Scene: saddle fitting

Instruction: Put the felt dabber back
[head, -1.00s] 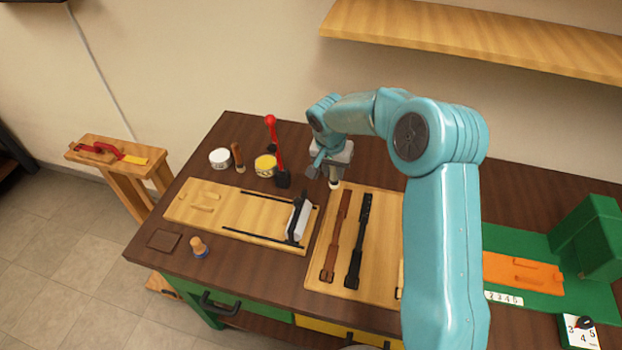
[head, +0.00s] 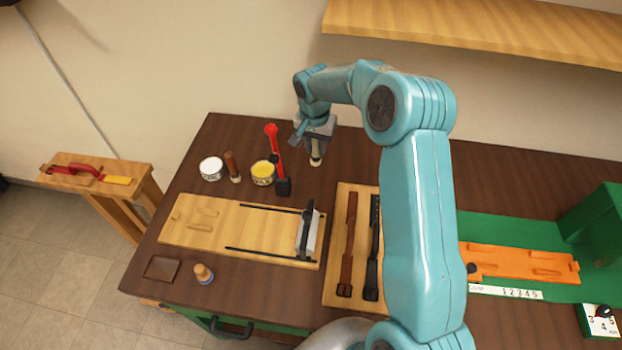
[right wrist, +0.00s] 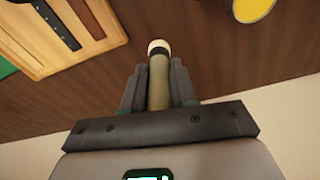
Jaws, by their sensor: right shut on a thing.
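My right gripper (head: 314,135) is above the dark table, behind the wooden boards. It is shut on the felt dabber (head: 316,160), whose pale tip points down below the jaws. In the right wrist view the dabber (right wrist: 159,80) lies between the fingers (right wrist: 158,88), with an olive-grey handle, a dark band and a cream tip. The tip appears to be clear of the table. A white tin (head: 211,169) and a yellow tin (head: 263,173) stand to the left of the gripper. My left gripper is not in view.
A brown-handled tool (head: 232,166) stands between the tins. In front are a clamp board (head: 200,235) and a strap board (head: 335,245). A wooden shelf (head: 450,30) hangs behind. Table right of the gripper is bare.

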